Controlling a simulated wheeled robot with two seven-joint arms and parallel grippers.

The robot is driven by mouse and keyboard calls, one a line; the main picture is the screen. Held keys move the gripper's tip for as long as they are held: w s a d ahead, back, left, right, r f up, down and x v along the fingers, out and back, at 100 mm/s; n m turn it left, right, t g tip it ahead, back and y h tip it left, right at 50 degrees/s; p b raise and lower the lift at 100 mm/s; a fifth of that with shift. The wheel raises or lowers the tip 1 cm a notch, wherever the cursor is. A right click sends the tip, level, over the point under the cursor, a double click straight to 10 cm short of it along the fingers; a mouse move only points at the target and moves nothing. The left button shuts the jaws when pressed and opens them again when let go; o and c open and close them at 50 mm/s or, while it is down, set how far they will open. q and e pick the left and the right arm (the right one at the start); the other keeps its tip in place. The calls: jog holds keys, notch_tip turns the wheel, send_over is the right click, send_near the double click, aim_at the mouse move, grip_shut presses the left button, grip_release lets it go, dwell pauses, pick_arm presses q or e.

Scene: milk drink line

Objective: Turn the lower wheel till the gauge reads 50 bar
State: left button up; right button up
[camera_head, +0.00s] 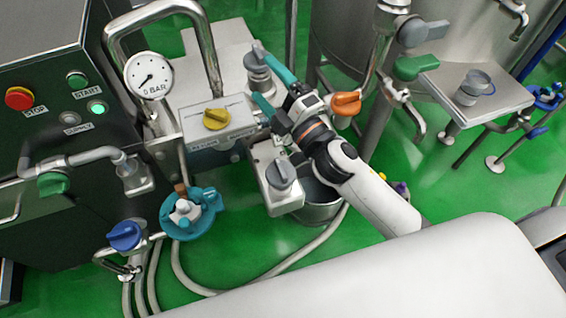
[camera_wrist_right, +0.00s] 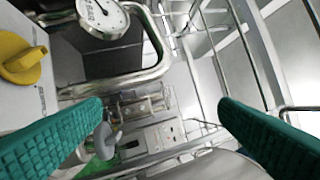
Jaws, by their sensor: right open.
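The round white gauge (camera_head: 149,75) marked BAR stands at the upper left. Its dark needle points down and left, but the scale is too small to read. It also shows in the right wrist view (camera_wrist_right: 103,14). A grey wheel (camera_head: 281,174) sits on the lower metal block, below my right forearm's end. Another grey wheel (camera_head: 257,60) sits higher on the upper block. My right gripper (camera_head: 257,74) is open, with teal fingers apart near the upper wheel. Contact cannot be told, and nothing is visibly held. My left gripper is not in view.
A yellow knob (camera_head: 216,118) sits on the box beside the gripper. An orange handle (camera_head: 346,103) stands close to my right wrist. Bent steel pipe (camera_head: 208,50) arches behind the gauge. A teal fitting (camera_head: 190,212) and hoses lie lower left. A steel bucket (camera_head: 318,200) stands below.

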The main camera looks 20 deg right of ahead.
jog(key=s+a+r+n+g+y, duration=0.35)
jog(key=a+n+g+y, duration=0.6)
jog(key=n, duration=0.65)
jog(key=n+g+h, duration=1)
jog(key=n+h, duration=0.3)
jog(key=n, duration=0.5)
send_near(281, 168)
jog(key=x, duration=0.8)
jog(key=shift+f, duration=0.4)
jog(key=c, duration=1)
